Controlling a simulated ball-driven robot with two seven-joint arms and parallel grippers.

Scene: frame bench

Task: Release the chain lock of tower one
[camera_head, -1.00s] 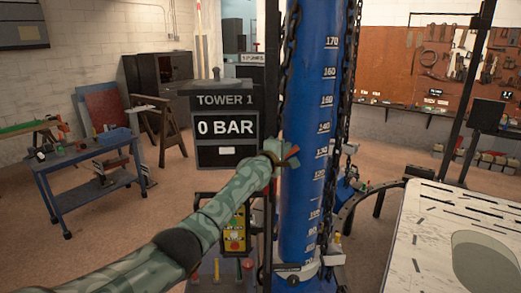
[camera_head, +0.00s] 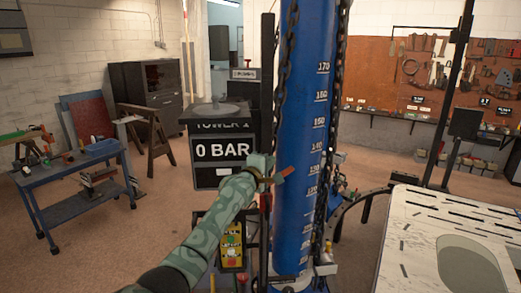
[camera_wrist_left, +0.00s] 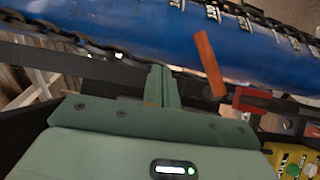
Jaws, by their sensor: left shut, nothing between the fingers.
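Tower one is the tall blue column (camera_head: 305,120) with a printed scale, and it fills the top of the left wrist view (camera_wrist_left: 130,35). A dark chain (camera_head: 287,45) hangs down its left side. My left gripper (camera_head: 268,172) is shut and empty at the column's left side. In the left wrist view its fingers (camera_wrist_left: 162,86) are together, left of and apart from a tilted orange-red handle (camera_wrist_left: 209,62). The handle also shows in the head view (camera_head: 287,173). A red bracket-like piece (camera_wrist_left: 250,100) lies right of it. I cannot tell which part is the chain lock. My right gripper is out of view.
A grey cabinet (camera_head: 214,178) reading "TOWER 1" and "0 BAR" stands behind. A yellow control box (camera_head: 232,245) is below my left forearm. A blue workbench (camera_head: 75,180) is at left, a white slotted bench (camera_head: 410,235) at right. Open floor lies at left.

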